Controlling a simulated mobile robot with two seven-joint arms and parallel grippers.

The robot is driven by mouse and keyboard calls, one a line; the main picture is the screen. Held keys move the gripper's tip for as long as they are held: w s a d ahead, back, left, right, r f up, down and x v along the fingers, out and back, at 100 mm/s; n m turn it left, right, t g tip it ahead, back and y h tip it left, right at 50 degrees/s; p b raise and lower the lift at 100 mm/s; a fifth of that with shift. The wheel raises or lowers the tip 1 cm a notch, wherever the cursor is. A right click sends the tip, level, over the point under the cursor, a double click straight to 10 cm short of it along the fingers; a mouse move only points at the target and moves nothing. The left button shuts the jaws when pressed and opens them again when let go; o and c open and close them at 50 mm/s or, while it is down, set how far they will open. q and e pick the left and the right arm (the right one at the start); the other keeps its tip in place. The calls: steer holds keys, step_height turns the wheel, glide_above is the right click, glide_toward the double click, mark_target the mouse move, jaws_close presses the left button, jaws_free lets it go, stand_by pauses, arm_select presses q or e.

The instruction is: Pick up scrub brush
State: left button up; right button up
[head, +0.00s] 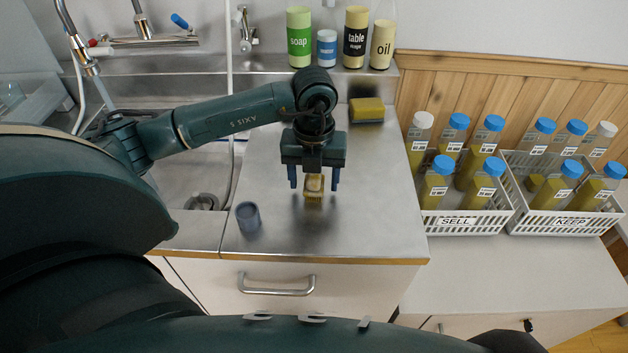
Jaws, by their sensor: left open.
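The scrub brush (314,187) is a small block with a yellowish top and pale edge, on the steel counter (370,215). My left gripper (313,181) points down over it, its two blue fingers apart, one on each side of the brush. The gripper is open. I cannot tell whether the fingers touch the brush or how far above the counter they are. My right gripper is not in view.
A grey cup (248,217) stands left of the brush. A yellow sponge (367,110) lies behind, near several containers on the ledge. White baskets labelled SELL (457,222) and KEEP (570,223) hold jars at right. A sink (190,180) lies left.

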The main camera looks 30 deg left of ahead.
arm_select(q)
steer(key=shift+f, duration=0.25)
steer(key=shift+c, duration=0.5)
steer(key=c, duration=0.9)
steer(key=shift+c, duration=0.4)
steer(key=shift+r, duration=0.1)
